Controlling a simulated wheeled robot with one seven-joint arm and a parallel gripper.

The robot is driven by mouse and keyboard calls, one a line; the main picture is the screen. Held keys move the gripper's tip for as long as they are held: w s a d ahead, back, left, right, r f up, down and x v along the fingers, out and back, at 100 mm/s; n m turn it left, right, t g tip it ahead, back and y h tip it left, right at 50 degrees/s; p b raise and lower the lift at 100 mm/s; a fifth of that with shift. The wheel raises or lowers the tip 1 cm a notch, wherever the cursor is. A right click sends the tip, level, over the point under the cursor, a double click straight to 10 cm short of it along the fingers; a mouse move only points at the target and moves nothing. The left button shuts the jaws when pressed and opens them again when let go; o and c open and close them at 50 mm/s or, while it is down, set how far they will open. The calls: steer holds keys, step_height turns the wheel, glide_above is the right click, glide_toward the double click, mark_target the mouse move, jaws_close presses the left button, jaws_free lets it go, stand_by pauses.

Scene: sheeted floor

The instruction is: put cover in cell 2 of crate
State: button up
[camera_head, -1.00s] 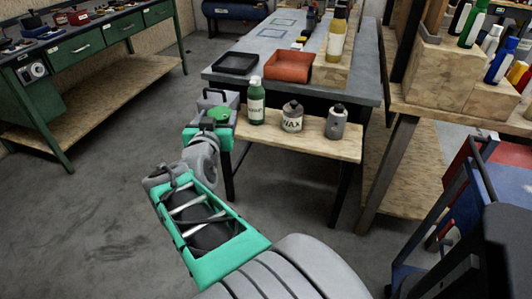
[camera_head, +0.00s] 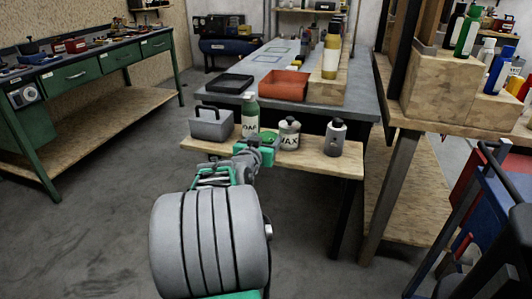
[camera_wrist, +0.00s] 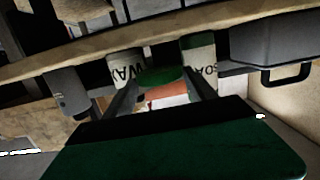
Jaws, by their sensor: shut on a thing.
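The cover appears to be a small green round piece (camera_head: 269,136). My gripper (camera_head: 264,141) is shut on it, in front of the green soap bottle and the wax jar in the head view. The cover also shows between my finger tips in the wrist view (camera_wrist: 160,75). The crate appears to be the grey box with a black handle (camera_head: 211,126), on the left end of the low wooden shelf, left of my gripper. Its cells cannot be made out. The crate also shows at the right of the wrist view (camera_wrist: 262,45).
The soap bottle (camera_head: 250,115), wax jar (camera_head: 289,134) and grey bottle (camera_head: 335,138) stand in a row on the shelf (camera_head: 315,164). Behind, the grey table holds a black tray (camera_head: 228,83) and a red tray (camera_head: 284,86). The floor at left is clear.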

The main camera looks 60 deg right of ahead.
steer(key=shift+d+f, duration=0.3)
steer(key=shift+f, duration=0.05)
steer(key=shift+f+b, duration=0.5)
steer(key=shift+f, duration=0.95)
steer(key=shift+f, duration=0.2)
steer(key=o, duration=1.6)
steer(key=shift+o, duration=0.2)
steer(key=shift+r, duration=0.1)
